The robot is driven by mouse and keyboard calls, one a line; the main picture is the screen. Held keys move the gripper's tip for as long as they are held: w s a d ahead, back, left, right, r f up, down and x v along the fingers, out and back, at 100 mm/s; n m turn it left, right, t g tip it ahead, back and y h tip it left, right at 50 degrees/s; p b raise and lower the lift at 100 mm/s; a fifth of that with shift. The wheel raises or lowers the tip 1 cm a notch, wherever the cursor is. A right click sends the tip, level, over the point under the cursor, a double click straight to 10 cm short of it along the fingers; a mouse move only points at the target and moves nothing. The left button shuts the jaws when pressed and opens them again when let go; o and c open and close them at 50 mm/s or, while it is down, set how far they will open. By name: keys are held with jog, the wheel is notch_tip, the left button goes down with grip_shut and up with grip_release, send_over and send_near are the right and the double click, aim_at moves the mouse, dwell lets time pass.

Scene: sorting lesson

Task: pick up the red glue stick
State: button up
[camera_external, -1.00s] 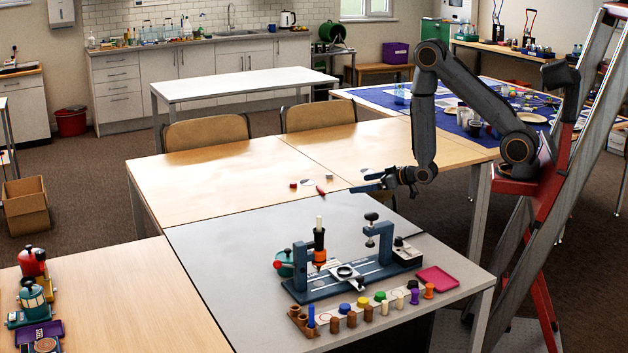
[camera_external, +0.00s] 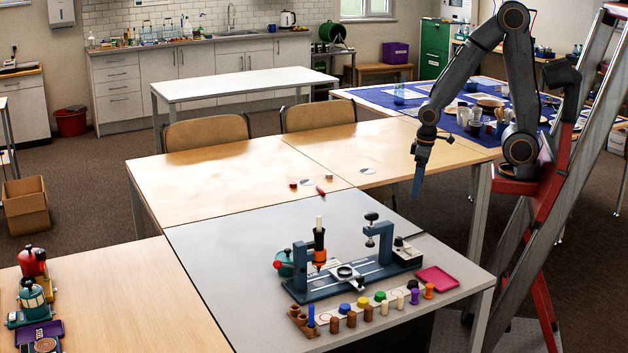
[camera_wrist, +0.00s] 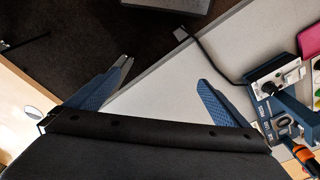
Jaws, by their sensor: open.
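A small red stick (camera_external: 320,191), which looks like the red glue stick, lies on the tables near the seam between the wooden and grey tops. A shorter red piece (camera_external: 293,185) sits to its left. My gripper (camera_external: 417,193) hangs pointing down to the right of the red stick, clearly apart from it, near the right edge of the tables. In the wrist view my gripper (camera_wrist: 165,72) has its two blue fingers spread with nothing between them. The red stick does not show in the wrist view.
A blue fixture (camera_external: 350,278) with an orange-black tool stands on the grey table, with several coloured pegs in front and a pink tray (camera_external: 437,279) at right. White discs (camera_external: 367,171) lie on the wooden table. The grey top's left part is clear. A black cable (camera_wrist: 215,62) crosses its edge.

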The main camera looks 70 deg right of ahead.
jog(key=shift+s+a+r+g, duration=0.2)
jog(key=shift+s+r, duration=0.1)
jog(key=shift+s, duration=0.35)
jog(key=shift+s+a+r+g, duration=0.1)
jog(key=shift+s+r+g, duration=0.15)
jog(key=shift+s, duration=0.35)
jog(key=c, duration=0.4)
jog(key=shift+s+r, duration=0.1)
jog(key=c, duration=1.3)
